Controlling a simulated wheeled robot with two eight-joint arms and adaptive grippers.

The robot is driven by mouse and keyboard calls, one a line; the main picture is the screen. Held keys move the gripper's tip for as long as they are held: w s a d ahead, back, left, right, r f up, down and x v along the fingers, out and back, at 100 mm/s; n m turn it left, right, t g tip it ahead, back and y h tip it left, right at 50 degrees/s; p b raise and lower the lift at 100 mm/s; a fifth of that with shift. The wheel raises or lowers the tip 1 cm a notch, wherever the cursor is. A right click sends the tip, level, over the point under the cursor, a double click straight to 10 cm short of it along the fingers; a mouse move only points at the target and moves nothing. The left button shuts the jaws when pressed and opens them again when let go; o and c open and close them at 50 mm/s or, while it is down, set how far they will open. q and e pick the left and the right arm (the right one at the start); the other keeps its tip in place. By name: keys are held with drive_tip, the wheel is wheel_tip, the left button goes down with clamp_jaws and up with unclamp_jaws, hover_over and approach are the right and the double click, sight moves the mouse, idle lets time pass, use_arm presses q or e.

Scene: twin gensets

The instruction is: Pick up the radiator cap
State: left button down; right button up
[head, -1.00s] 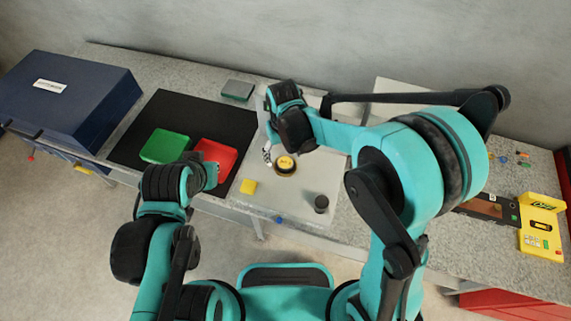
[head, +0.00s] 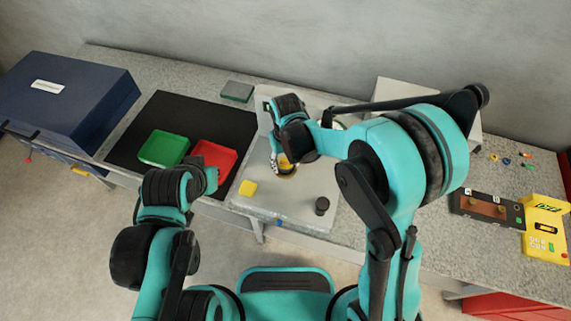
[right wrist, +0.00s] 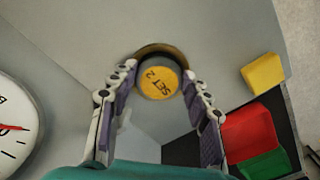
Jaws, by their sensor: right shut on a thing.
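The radiator cap is a round piece with a yellow top marked "SET 2" (right wrist: 157,81). It sits within a brass-coloured ring on the grey panel, and its yellow edge shows in the head view (head: 289,172). My right gripper (right wrist: 158,92) has its fingers on either side of the cap and is shut on it. In the head view the right gripper (head: 280,167) reaches down to the cap and partly hides it. My left gripper (head: 211,178) is over the near edge of the red tray; its fingers are not clear.
A yellow block (head: 248,188) and a dark cylinder (head: 322,205) stand on the grey panel (head: 285,212). The red tray (head: 222,156) and green tray (head: 163,147) lie on a black mat. A dial gauge (right wrist: 15,125) is close by in the right wrist view.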

sight(289, 167)
drive_tip(key=shift+r, duration=0.65)
drive_tip(key=r, duration=0.1)
drive_tip(key=r+p, duration=0.1)
drive_tip(key=d+r+p, duration=0.1)
drive_tip(key=shift+s+r, duration=0.35)
drive_tip(key=s+d+r+p, duration=0.2)
drive_tip(key=s+d+r, duration=0.4)
drive_tip(key=d, duration=0.2)
drive_tip(key=shift+s+d+p, duration=0.15)
drive_tip(key=shift+s+p, duration=0.05)
drive_tip(key=shift+p, duration=0.2)
